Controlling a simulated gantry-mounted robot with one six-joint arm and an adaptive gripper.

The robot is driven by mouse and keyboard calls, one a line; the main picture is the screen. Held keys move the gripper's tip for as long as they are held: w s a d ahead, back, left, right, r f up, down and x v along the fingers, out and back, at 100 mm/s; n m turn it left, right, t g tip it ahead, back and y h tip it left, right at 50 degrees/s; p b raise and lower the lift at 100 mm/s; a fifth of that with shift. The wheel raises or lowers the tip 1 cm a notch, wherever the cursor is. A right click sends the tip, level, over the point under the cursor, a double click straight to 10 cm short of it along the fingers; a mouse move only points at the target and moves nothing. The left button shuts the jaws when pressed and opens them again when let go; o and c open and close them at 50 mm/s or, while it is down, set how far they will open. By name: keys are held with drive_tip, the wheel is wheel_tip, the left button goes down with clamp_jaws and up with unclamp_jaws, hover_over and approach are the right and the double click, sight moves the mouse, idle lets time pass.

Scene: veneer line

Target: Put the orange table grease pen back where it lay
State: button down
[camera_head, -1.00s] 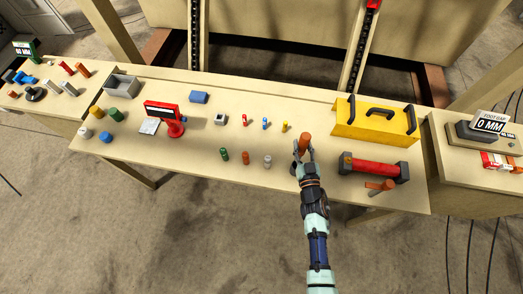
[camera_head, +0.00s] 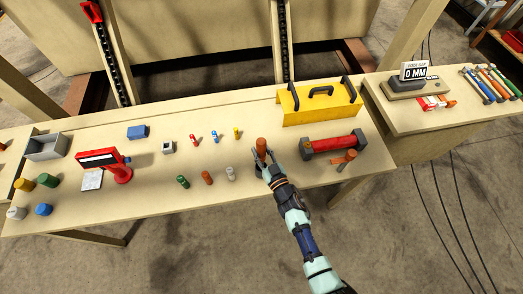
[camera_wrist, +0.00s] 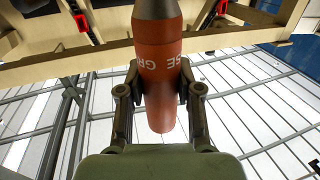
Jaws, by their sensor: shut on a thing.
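My gripper (camera_head: 262,164) is shut on the orange grease pen (camera_head: 262,147), which stands up out of the fingers over the middle right of the bench. In the wrist view the pen (camera_wrist: 162,60) sits between the two fingers, and part of its lettering reads "GR" and "SE". Its far end runs out of the top of that view. I cannot tell whether its lower end touches the bench (camera_head: 150,210).
Left of my gripper stand a grey cylinder (camera_head: 230,174), an orange one (camera_head: 207,177) and a green one (camera_head: 183,182). Small red, blue and yellow pieces stand behind them. A red-and-grey tool (camera_head: 333,144) lies right. A yellow toolbox (camera_head: 320,105) stands behind.

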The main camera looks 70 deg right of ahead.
sight(263, 163)
drive_tip(key=shift+f+b, duration=2.95)
drive_tip(key=shift+f, duration=0.75)
drive_tip(key=c, duration=0.7)
unclamp_jaws()
drive_tip(key=v, duration=1.2)
drive_tip(key=shift+w+r, duration=0.1)
